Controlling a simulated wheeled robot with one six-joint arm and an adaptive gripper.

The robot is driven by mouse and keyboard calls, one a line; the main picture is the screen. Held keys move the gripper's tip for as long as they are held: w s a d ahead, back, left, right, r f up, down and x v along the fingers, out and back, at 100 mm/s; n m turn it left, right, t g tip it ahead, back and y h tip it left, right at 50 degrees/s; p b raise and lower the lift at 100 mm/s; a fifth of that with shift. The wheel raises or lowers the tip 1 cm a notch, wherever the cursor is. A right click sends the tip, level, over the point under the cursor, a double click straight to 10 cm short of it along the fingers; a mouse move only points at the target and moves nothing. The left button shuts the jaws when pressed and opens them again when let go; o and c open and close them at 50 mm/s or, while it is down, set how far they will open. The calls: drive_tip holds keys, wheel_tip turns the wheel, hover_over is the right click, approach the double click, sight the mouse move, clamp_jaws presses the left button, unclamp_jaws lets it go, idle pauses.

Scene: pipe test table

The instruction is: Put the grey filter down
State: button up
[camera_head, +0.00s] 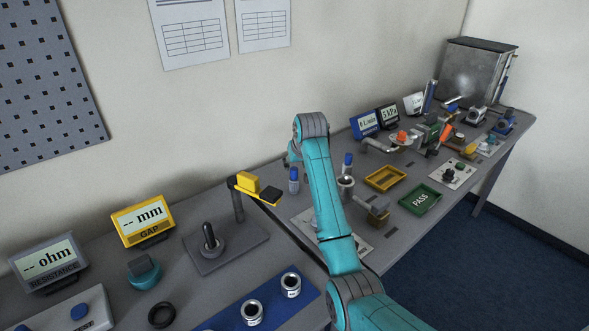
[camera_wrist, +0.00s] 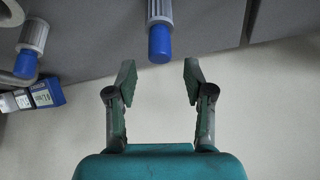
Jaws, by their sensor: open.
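A grey ribbed filter with a blue end (camera_wrist: 160,42) lies straight ahead of my gripper in the wrist view. It appears to stand upright on the grey table, left of my arm in the head view (camera_head: 293,181). My gripper (camera_wrist: 158,75) is open, its two fingers spread apart with nothing between them. The filter is beyond the fingertips and apart from both fingers. A second grey filter with a blue end (camera_wrist: 34,36) is at the left of the wrist view, and right of my arm in the head view (camera_head: 347,162). My arm mostly hides the gripper in the head view.
A grey metal cup (camera_head: 345,187) stands close to the second filter. A yellow gauge on a post (camera_head: 246,184) stands to the left. A yellow tray (camera_head: 385,178) and a green PASS tray (camera_head: 420,199) lie to the right. The wall is close behind.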

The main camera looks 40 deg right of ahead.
drive_tip(key=v, duration=0.7)
drive_tip(key=shift+s+r, duration=0.15)
drive_tip(key=shift+r, duration=0.15)
